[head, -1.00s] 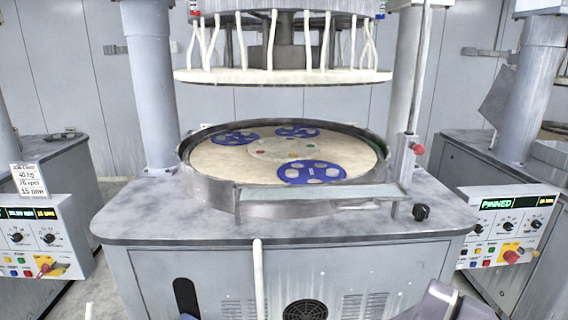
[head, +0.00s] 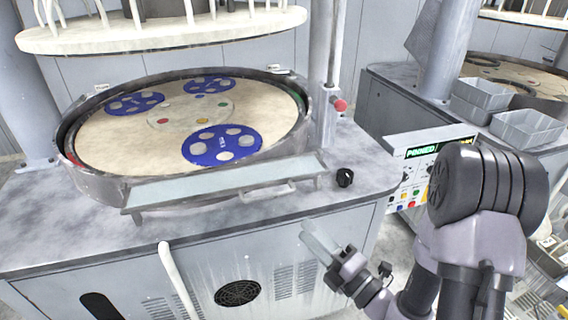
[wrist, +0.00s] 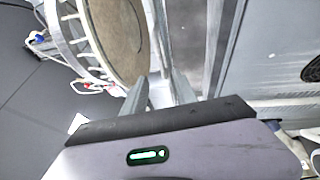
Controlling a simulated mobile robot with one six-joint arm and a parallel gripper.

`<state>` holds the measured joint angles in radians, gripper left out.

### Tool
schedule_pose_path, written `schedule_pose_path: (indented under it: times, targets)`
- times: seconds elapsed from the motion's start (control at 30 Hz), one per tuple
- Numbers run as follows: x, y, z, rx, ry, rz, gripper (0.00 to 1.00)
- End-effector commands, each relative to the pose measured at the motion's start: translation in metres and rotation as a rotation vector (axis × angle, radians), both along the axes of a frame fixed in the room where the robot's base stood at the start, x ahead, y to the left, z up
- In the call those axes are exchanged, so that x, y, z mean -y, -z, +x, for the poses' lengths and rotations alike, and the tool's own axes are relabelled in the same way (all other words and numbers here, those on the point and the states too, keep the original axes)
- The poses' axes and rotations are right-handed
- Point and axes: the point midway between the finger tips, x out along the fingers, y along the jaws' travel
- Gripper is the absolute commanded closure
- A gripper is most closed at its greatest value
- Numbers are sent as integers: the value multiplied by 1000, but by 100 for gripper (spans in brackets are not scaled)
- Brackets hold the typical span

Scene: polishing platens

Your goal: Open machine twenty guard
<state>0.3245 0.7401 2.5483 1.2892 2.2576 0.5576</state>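The guard (head: 220,183) is a long pale panel along the front of the round platen basin, with a small bar handle (head: 292,188) near its right end. It lies low across the basin's front rim. My gripper (head: 308,238) is in front of the machine's cabinet, below and apart from the guard handle in the picture. In the wrist view my gripper (wrist: 156,76) shows two grey fingers with a gap and nothing between them. Beyond them are the basin edge and the bench top (wrist: 192,40). No machine number is readable.
The platen (head: 130,137) holds blue carriers. A red knob (head: 340,104) on a post and a black knob (head: 345,177) stand at the right. A white vertical pipe (head: 178,275) is at the front. A neighbouring machine with a "PINNED" display (head: 422,152) and grey bins (head: 527,128) is right.

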Motion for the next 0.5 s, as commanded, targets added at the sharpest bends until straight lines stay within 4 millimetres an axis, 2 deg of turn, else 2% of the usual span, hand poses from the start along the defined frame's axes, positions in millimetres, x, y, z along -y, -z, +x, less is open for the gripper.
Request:
schedule_pose_path:
  times: [0.07,0.13,0.5]
  targets:
    - [0,2,7,-15,15,13,66]
    - [-9,0,16,-11,13,12,66]
    - [-75,-17,96,-5,8,9,66]
